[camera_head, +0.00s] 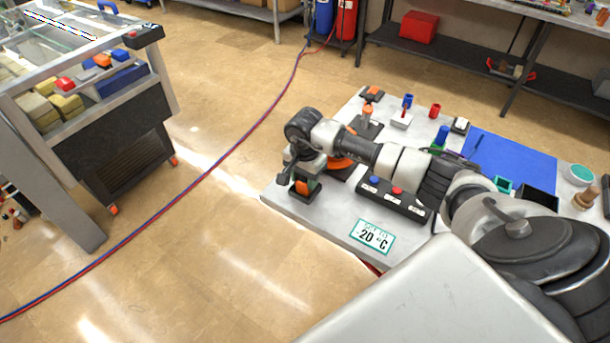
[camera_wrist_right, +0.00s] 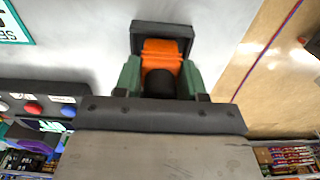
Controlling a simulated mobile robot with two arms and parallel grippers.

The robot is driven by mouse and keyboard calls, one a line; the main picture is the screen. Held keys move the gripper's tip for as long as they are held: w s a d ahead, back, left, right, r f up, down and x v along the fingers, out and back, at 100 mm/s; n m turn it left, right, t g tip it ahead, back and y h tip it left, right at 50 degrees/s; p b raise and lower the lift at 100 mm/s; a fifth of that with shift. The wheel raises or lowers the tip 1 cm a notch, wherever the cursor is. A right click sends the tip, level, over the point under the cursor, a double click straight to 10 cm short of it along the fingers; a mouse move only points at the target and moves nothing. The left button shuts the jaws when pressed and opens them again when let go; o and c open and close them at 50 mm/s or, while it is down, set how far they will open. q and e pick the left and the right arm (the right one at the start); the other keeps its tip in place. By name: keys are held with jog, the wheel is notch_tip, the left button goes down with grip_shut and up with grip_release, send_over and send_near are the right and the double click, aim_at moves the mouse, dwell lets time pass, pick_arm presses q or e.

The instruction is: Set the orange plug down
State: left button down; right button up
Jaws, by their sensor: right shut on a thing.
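The orange plug (camera_wrist_right: 161,53) sits between the two green fingers of my right gripper (camera_wrist_right: 162,76), which is shut on it. A dark round part of the plug shows nearest the palm. A black square block (camera_wrist_right: 146,28) lies right at the plug's far end; I cannot tell whether the plug touches it or is inside it. In the head view, my right gripper (camera_head: 300,178) points down at the table's left corner, with the orange plug (camera_head: 303,187) low between its fingers. My left gripper is not in view.
A blue mat (camera_head: 515,160) lies farther right. The table's left edge is near the gripper.

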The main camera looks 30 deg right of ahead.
jog(key=shift+f, duration=0.1)
jog(key=o, duration=1)
jog(key=shift+c, duration=0.2)
jog(key=shift+r, duration=0.25)
jog(key=shift+d+r, duration=0.1)
jog(key=shift+r, duration=0.25)
notch_tip(320, 180, up, 10)
jog(key=b, duration=0.3)
jog(key=shift+f+b, duration=0.15)
jog(key=shift+b, duration=0.15)
jog(key=shift+r, duration=0.7)
